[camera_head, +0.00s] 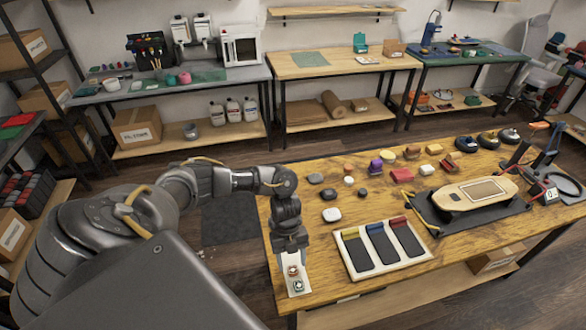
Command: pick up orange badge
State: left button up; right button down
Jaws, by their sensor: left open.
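I cannot single out the orange badge with certainty among several small coloured pieces on the wooden worktable (300,210). An orange-brown piece (412,152) lies at the back middle, and a paler orange-yellow piece (434,149) lies just right of it. My left gripper (296,284) points down over the table's front left part, left of the tray, well apart from these pieces. It is open; its fingertips are small and partly unclear, and I see nothing held. My right gripper is not in view.
A white tray (347,262) with three dark slots marked yellow, blue and red lies at the front. A wooden skateboard-like deck (449,199) rests on a black mat at right. Dark and white pieces lie at left. A bench (347,68) stands behind.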

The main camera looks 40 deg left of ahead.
pick_arm(q)
jog(key=shift+x, duration=0.9)
jog(key=shift+c, duration=0.2)
jog(key=c, duration=1)
jog(key=shift+r, duration=0.1)
